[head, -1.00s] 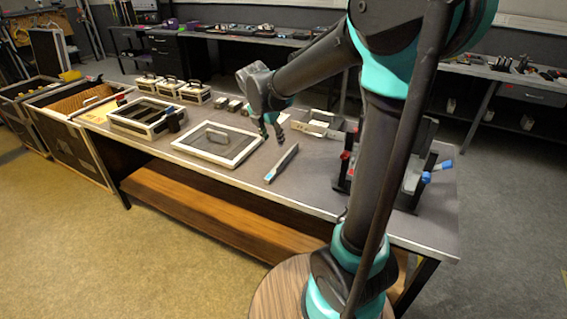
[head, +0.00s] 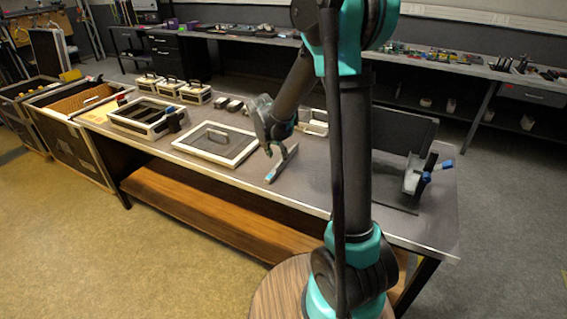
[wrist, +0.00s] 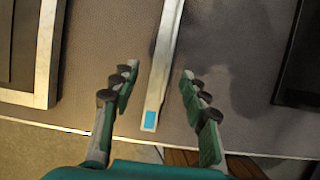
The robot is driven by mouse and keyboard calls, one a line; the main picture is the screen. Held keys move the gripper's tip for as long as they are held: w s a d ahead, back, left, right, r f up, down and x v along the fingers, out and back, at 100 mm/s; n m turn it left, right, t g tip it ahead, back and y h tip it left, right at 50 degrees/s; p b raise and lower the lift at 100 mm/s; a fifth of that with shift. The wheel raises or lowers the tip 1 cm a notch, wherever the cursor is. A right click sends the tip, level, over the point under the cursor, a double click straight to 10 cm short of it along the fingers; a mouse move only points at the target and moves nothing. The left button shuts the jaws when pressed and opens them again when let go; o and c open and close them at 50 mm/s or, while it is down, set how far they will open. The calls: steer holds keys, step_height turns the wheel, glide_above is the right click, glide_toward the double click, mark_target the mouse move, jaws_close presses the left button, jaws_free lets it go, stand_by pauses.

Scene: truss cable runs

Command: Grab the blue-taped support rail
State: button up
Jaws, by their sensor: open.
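The support rail (head: 281,163) is a narrow light-grey bar lying on the bench. A blue tape patch marks its near end, and it shows in the wrist view (wrist: 163,65). My gripper (head: 275,151) is over the rail in the head view. In the wrist view my gripper (wrist: 158,82) is open, with one finger on each side of the rail and a gap to both. The rail's far end is cut off at the top of the wrist view. I cannot tell how high the fingertips are above the bench.
A white-framed panel with a handle (head: 216,144) lies left of the rail. A dark upright panel and a bracket with blue-ended clamps (head: 428,176) stand at the bench's right. The bench's front edge (wrist: 75,126) is close to the rail's taped end.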

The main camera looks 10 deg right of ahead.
steer(key=x, duration=0.3)
steer(key=shift+w+d+f, duration=0.15)
steer(key=shift+w+d, duration=0.1)
steer(key=shift+d, duration=0.05)
steer(key=shift+x, duration=0.8)
steer(key=shift+c, duration=0.6)
jaws_close()
